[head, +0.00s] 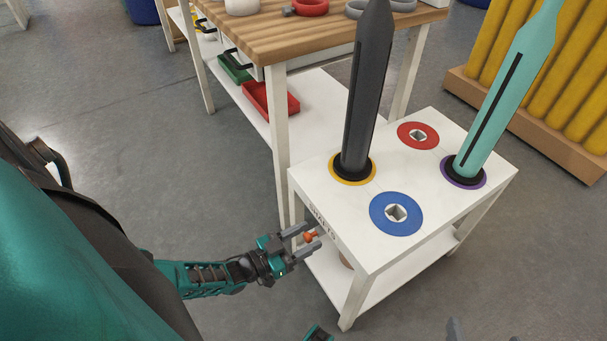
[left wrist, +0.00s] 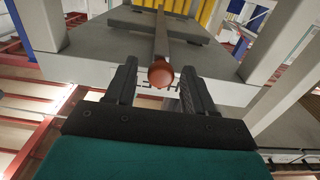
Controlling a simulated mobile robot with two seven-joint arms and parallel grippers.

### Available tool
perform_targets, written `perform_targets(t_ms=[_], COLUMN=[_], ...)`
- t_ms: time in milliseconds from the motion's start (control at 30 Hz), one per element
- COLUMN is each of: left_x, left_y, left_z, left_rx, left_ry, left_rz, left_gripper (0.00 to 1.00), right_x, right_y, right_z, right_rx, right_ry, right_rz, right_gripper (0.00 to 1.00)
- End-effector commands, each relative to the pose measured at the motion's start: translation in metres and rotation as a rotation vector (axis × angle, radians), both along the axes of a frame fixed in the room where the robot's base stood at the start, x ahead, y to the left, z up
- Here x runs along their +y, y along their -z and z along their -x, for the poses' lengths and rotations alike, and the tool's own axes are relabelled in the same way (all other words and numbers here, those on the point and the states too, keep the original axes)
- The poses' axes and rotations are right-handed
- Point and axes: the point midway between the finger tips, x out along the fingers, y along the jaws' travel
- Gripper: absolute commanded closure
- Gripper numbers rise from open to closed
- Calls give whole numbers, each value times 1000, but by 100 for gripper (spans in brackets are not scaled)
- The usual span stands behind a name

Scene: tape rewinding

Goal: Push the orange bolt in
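The orange bolt (head: 310,237) shows its round end at the near left side of the white stand (head: 340,225), just below the lettered edge. In the left wrist view the bolt's round head (left wrist: 160,74) faces the camera, with a bar running behind it. My left gripper (head: 303,239) is open, with one finger on each side of the bolt. In the left wrist view (left wrist: 158,88) gaps show between the head and both fingers. Grey tips at the bottom edge of the head view may be my right gripper (head: 484,333); most of it is cut off.
A dark post (head: 368,90) stands in the stand's yellow ring, a teal post (head: 505,90) in the purple ring. The blue ring (head: 396,232) and red ring (head: 402,133) hold square sockets. A wooden-topped bench (head: 290,40) stands behind. The floor at left is clear.

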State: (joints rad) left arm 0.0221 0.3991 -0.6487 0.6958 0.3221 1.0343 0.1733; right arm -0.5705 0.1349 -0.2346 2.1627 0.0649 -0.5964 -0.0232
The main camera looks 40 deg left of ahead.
Motion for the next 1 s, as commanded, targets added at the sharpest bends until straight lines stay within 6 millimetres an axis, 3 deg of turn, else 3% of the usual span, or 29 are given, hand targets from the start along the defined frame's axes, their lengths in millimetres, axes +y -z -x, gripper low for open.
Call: perform_targets(t_ms=[333, 800, 1000], left_x=[5, 41, 48], left_y=[0, 0, 0], left_z=[11, 99, 117], left_rx=[2, 3, 1], left_ry=[1, 1, 1], left_rz=[-2, -1, -1], left_gripper=[47, 47, 47], right_x=[1, -1, -3], right_y=[-1, -3, -2], right_z=[3, 2, 2], right_rx=[6, 5, 4], right_ry=[-1, 1, 4], right_rz=[0, 5, 8], right_gripper=[0, 0, 0])
